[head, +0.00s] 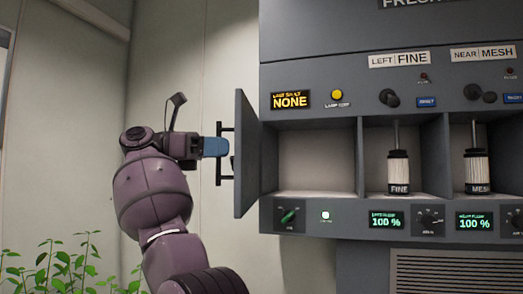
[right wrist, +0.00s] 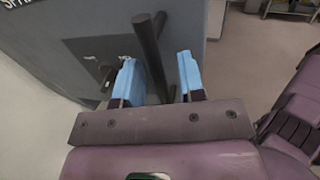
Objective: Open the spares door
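The grey spares door (head: 246,150) stands swung out at the left side of the cabinet, with the bay (head: 318,158) behind it open and empty. Its dark bar handle (head: 219,168) is on the door's outer face. My right gripper (head: 216,147) is at this handle. In the right wrist view its blue fingers (right wrist: 160,78) are apart, with the handle bar (right wrist: 148,50) between them and clear space at the right finger. The door face (right wrist: 60,50) there carries lettering partly cut off. My left gripper is not in view.
To the right, bays hold a FINE cartridge (head: 399,170) and a MESH cartridge (head: 478,170). Green plants (head: 70,268) stand at lower left. A pale wall is behind my arm.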

